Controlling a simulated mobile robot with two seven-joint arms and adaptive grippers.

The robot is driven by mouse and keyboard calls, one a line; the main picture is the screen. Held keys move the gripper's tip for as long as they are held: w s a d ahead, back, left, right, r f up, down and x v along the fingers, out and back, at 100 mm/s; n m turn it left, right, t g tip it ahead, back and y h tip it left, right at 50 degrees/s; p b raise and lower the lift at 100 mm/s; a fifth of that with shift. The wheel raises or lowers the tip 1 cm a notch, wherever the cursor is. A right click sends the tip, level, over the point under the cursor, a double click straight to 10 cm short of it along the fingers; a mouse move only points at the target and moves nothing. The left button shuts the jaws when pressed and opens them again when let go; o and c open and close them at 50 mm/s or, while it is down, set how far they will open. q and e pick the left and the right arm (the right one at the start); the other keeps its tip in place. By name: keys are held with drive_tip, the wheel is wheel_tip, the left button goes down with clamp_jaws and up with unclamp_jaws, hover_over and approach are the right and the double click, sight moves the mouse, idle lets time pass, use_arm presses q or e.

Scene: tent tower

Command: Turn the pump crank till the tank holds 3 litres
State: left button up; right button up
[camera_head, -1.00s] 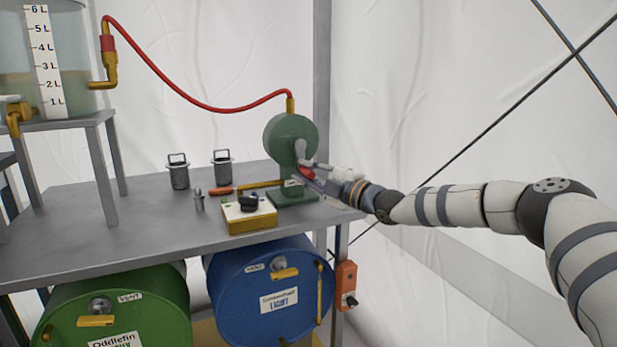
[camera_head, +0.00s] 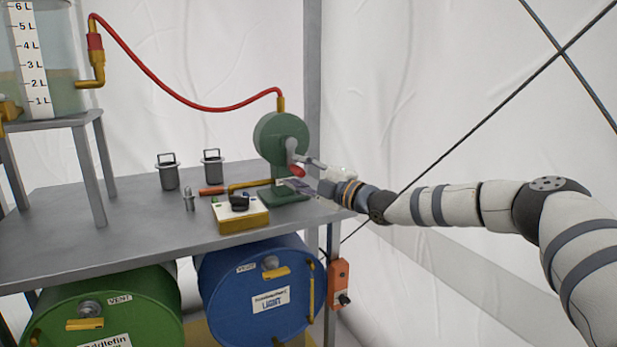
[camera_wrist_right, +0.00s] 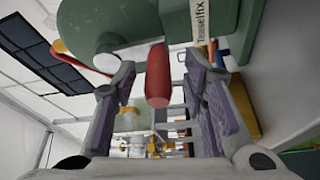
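The green pump (camera_head: 281,139) stands at the right end of the grey bench. Its grey crank arm (camera_head: 291,152) points down to a red handle (camera_head: 297,171). The right gripper (camera_head: 288,184) is beside the handle. In the right wrist view the red handle (camera_wrist_right: 157,76) lies between the open fingers (camera_wrist_right: 160,88), with gaps on both sides. The clear tank (camera_head: 62,55) with a white litre scale (camera_head: 28,60) is at the upper left. Its liquid surface appears between the 2 L and 3 L marks. My left gripper is out of view.
A red hose (camera_head: 190,98) joins pump and tank. A yellow-sided box with a black knob (camera_head: 243,217), a small grey fitting (camera_head: 189,200) and two lidded canisters (camera_head: 168,174) stand on the bench (camera_head: 110,240). Green (camera_head: 105,305) and blue (camera_head: 250,290) drums lie below.

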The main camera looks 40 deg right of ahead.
drive_tip(key=s+d+f, duration=0.1)
drive_tip(key=s, duration=1)
drive_tip(key=shift+d, duration=0.25)
